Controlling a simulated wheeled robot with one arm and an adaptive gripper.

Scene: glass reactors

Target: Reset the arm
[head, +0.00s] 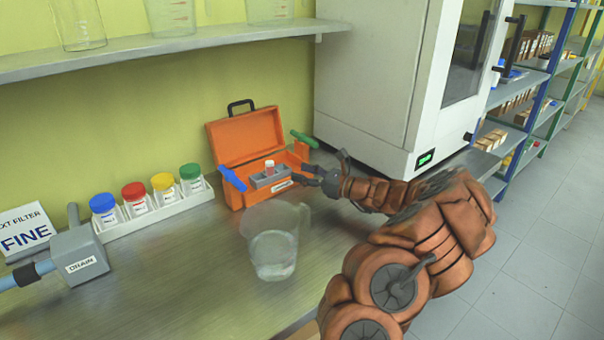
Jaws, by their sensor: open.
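My arm is orange and reaches in from the lower right over the counter. My gripper (322,172) is dark grey, with its fingers spread open and nothing visible between them. It is at the right side of the open orange toolbox (238,135). A grey tray (272,180) with a small white-and-red vial (269,167) sits in the toolbox. One fingertip is close to the toolbox's right front edge; I cannot tell whether they touch.
A clear pitcher (273,255) stands on the counter in front of the toolbox. Jars with coloured lids (135,198) stand in a white rack at left, beside a grey drain box (80,255). A white cabinet (372,75) rises behind my gripper. A shelf (180,45) with glassware hangs above.

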